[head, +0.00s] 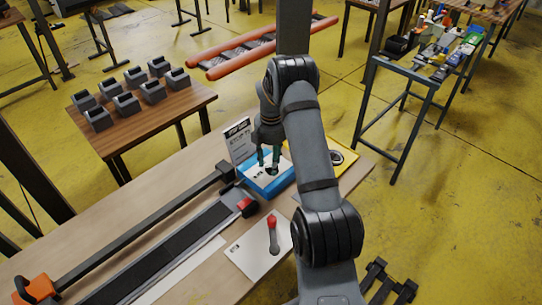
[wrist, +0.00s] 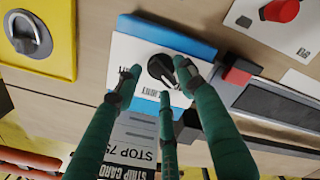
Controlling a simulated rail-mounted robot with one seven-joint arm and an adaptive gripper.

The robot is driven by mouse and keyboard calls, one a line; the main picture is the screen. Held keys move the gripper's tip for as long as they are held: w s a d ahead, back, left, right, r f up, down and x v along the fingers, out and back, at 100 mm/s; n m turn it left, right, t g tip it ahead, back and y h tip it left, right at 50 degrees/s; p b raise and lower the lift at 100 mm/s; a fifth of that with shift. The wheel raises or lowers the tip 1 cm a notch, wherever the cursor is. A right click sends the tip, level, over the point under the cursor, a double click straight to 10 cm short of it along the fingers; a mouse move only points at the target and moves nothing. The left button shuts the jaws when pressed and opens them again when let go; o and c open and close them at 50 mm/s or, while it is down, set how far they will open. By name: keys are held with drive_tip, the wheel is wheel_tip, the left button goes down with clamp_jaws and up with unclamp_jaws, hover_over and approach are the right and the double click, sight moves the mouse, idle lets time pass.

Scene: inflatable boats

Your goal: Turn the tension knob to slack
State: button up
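A black knob (wrist: 160,68) sits on the white face of a blue-edged box (wrist: 203,47). In the head view the box (head: 254,187) lies on the bench, and the knob (head: 272,171) is partly behind my fingertips. My gripper (head: 268,163) points down over this knob. In the wrist view my gripper (wrist: 160,77) has its three green fingers spread, with the tips around the knob and gaps between them. I cannot tell whether any tip touches it. The lettering on the box face is too small to read, so I cannot confirm which knob is the tension knob.
A yellow panel with a round dial (wrist: 30,36) lies to one side. A white plate with a red-tipped lever (head: 272,222) lies nearer the front. A card reading "STOP 75" (wrist: 135,140) stands beside the box. A long dark strip machine (head: 165,247) fills the bench's left.

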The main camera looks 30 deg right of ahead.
wheel_tip(320, 180, up, 12)
idle(0.4)
drive_tip(key=shift+f, duration=0.15)
wheel_tip(320, 180, down, 12)
idle(0.7)
